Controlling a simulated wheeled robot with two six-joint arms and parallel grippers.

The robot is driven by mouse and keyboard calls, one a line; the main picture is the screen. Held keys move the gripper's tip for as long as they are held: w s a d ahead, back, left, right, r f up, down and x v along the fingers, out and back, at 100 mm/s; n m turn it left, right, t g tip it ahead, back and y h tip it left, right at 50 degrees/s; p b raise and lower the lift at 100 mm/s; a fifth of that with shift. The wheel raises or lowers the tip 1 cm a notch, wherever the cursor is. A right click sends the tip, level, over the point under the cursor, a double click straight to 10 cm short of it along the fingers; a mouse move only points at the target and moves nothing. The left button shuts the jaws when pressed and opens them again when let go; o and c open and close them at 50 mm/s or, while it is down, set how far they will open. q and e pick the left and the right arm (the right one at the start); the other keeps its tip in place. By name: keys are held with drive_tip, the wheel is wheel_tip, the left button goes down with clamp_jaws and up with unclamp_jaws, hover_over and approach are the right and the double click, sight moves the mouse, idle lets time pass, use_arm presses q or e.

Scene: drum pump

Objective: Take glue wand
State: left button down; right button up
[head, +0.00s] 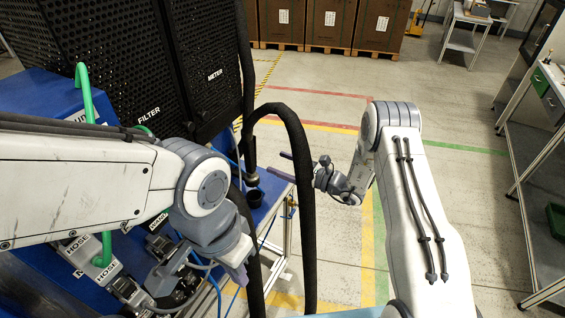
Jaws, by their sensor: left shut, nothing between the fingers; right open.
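A thick black hose (302,190) arches up and over, and its end hangs down as a slim dark wand with a metallic tip (250,165), which looks like the glue wand. The tip is just above a small black cup (254,197) on the blue bench; I cannot tell whether they touch. My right gripper (279,165) is open and empty, its fingers pointing left towards the wand, a short way to its right. My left gripper (239,273) is shut and empty, low in front of the bench, near the hose's lower run.
Black perforated cabinets marked FILTER (149,116) and METER (215,76) stand behind the blue bench. Green hoses (85,95) and labelled HOSE fittings (103,262) lie at the left. Boxes on pallets (330,22) stand at the back, and a workbench (535,130) at the right. The floor between is clear.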

sight(254, 154)
drive_tip(key=x, duration=0.7)
drive_tip(key=shift+s, duration=0.1)
drive_tip(key=shift+b+x, duration=0.95)
drive_tip(key=shift+b, duration=0.15)
drive_tip(key=shift+b+x, duration=0.45)
drive_tip(key=shift+x, duration=0.35)
